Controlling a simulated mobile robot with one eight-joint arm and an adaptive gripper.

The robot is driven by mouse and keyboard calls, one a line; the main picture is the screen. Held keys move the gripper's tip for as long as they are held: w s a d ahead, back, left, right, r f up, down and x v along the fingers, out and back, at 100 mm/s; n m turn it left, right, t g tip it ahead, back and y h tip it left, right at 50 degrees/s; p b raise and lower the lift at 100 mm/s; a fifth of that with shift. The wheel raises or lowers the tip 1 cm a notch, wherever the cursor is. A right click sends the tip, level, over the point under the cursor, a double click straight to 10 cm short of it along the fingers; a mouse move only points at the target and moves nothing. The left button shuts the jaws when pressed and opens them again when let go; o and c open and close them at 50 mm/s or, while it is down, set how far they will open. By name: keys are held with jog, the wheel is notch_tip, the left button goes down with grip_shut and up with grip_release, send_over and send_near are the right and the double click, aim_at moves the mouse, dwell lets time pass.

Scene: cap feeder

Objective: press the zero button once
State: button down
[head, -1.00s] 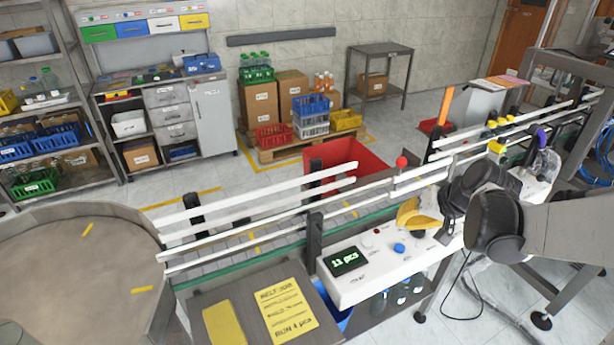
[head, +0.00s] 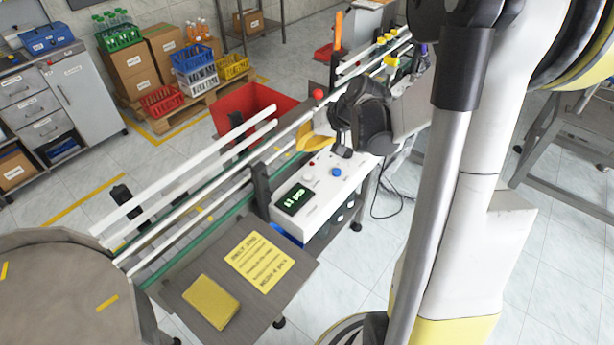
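The white control box (head: 325,185) stands beside the conveyor. Its dark display (head: 295,199) shows green text that looks like "11 pcs". On its top are a white button (head: 308,177), a blue button (head: 337,172) and a small red button or lamp (head: 312,164). The labels are too small to read, so I cannot tell which is the zero button. My black gripper (head: 343,150) is over the far end of the box, beyond the blue button and seemingly apart from it. Its fingers are seen from behind and overlap, so their opening is unclear.
A yellow curved part (head: 315,138) is close by the gripper, with a red ball (head: 317,94) behind. White guide rails (head: 195,185) run along the conveyor. A grey table (head: 190,290) with a yellow sheet (head: 259,262) and sponge-like block (head: 211,301) stands in front.

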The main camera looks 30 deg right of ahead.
aim_at(304, 175)
notch_tip(304, 175, down, 8)
jog(key=b, duration=0.6)
jog(key=shift+f, duration=0.2)
dwell(1.0)
jog(key=shift+f+b, duration=0.4)
jog(key=shift+b, duration=0.2)
jog(key=shift+f+b, duration=0.4)
jog(key=shift+f, duration=0.05)
jog(key=shift+r, duration=0.1)
dwell(0.5)
jog(key=shift+r+p, duration=0.65)
jog(key=shift+r, duration=0.15)
jog(key=shift+r, duration=0.1)
jog(key=shift+r+p, duration=1.85)
jog(key=shift+r, duration=0.55)
